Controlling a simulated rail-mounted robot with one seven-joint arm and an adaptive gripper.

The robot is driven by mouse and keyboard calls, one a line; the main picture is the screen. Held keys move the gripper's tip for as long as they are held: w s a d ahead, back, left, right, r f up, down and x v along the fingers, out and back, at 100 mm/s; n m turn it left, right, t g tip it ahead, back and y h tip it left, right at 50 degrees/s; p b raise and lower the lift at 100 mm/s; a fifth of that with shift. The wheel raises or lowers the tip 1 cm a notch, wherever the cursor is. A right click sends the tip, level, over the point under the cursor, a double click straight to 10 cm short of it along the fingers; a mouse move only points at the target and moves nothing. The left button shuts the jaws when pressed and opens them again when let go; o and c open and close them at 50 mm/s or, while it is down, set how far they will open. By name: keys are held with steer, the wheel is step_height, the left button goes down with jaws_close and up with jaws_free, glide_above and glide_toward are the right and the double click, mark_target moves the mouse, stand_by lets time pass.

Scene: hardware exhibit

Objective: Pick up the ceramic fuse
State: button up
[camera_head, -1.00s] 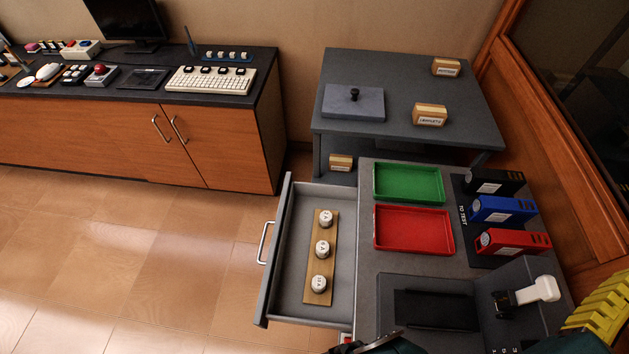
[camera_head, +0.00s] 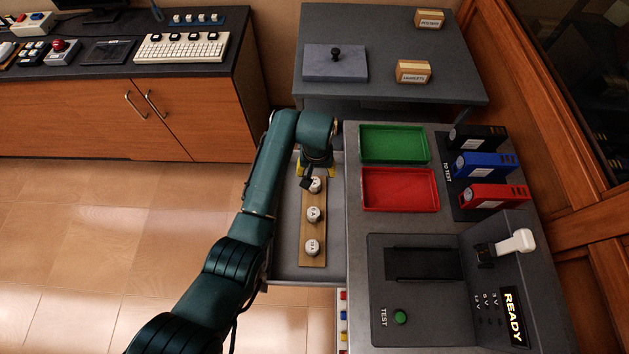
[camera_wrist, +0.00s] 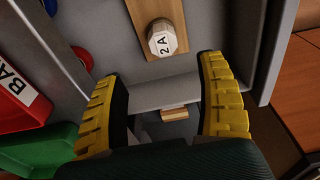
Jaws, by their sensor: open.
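Three white ceramic fuses stand upright in a row on a wooden strip (camera_head: 313,232) in the open grey drawer: far (camera_head: 315,186), middle (camera_head: 313,214) and near (camera_head: 312,248). My gripper (camera_head: 316,170) is over the drawer's far end, by the far fuse, which my wrist partly hides. In the wrist view one fuse marked 2A (camera_wrist: 162,38) stands on the strip's end. My yellow, black-padded fingers (camera_wrist: 162,72) are spread wide. The fuse lies just beyond the fingertips, between their lines, with nothing held. Height above it is hard to tell.
The drawer wall (camera_wrist: 262,45) runs close beside one finger. Right of the drawer, the counter has a green tray (camera_head: 393,144), a red tray (camera_head: 400,190) and a test unit (camera_head: 375,300). A grey table (camera_head: 390,30) stands behind.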

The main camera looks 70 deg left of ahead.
mark_target(314, 182)
steer(key=f, duration=0.1)
steer(key=f+b, duration=0.1)
steer(key=f, duration=0.3)
steer(key=shift+w+a, duration=0.15)
steer(key=shift+a, duration=0.15)
steer(key=f+b, duration=0.1)
steer(key=f, duration=0.1)
steer(key=f+b, duration=0.2)
steer(key=f, duration=0.1)
steer(key=shift+s+f, duration=0.3)
steer(key=shift+a+r, duration=0.1)
steer(key=c, duration=1.2)
